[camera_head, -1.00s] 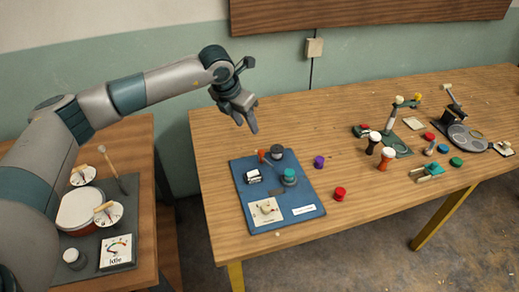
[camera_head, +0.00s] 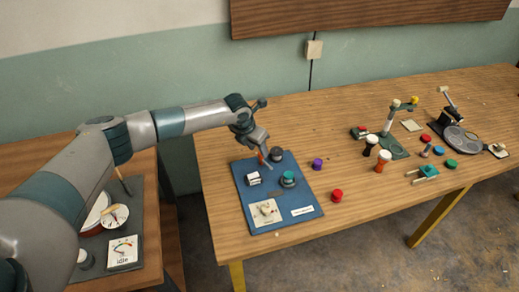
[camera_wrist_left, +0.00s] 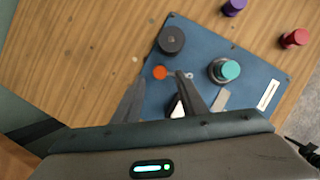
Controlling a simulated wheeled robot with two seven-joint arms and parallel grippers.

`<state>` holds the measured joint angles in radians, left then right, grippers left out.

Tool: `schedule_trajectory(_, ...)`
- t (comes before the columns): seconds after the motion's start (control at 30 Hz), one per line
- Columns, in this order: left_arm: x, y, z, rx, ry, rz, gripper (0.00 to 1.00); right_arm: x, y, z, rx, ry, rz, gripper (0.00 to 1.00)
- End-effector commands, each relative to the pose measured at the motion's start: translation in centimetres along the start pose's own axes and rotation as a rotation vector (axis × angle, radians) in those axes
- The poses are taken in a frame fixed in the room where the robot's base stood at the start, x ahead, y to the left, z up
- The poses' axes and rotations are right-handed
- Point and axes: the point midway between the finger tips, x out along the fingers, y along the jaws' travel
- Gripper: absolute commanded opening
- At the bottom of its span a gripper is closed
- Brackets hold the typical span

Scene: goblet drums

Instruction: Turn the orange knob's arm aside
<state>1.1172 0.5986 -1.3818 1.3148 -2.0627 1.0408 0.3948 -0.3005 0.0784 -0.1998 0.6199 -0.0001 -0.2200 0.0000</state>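The orange knob (camera_wrist_left: 160,72) shows as a round orange top on the blue board (camera_wrist_left: 208,45) in the left wrist view. In the head view it is a small orange patch (camera_head: 262,157) partly hidden by my gripper. A small grey piece (camera_wrist_left: 188,76) lies just right of it; I cannot tell whether it is the knob's arm. My left gripper (camera_wrist_left: 158,92) is open, its two fingers apart, low over the board's far left part. The knob appears near the gap beyond the fingertips; contact cannot be told. My right gripper is not in view.
A purple knob (camera_head: 317,164) and a red knob (camera_head: 337,195) stand right of the board. Goblet drums (camera_head: 383,161) stand farther right.

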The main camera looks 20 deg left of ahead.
Motion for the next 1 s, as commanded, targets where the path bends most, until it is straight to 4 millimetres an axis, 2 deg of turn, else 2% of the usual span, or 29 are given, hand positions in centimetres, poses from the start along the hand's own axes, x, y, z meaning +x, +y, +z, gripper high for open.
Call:
schedule_trajectory(0.1, 1.5, 0.0, 0.1, -0.001, 0.001, 0.0, 0.38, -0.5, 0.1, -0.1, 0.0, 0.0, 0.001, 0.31)
schedule_trajectory(0.3, 3.1, 0.0, 0.0, -0.001, 0.0, 0.0, 0.38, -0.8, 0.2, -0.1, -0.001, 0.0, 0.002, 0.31)
schedule_trajectory(0.7, 3.5, 0.0, 0.0, 0.0, 0.0, 0.0, 0.38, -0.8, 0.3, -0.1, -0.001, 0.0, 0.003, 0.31)
schedule_trajectory(0.87, 3.5, 0.0, 0.0, 0.0, 0.0, 0.0, 0.0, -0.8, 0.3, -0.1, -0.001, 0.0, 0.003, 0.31)
schedule_trajectory(1.0, 3.5, 0.0, 0.0, 0.0, 0.0, 0.0, 0.0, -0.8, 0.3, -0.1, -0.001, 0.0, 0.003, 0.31)
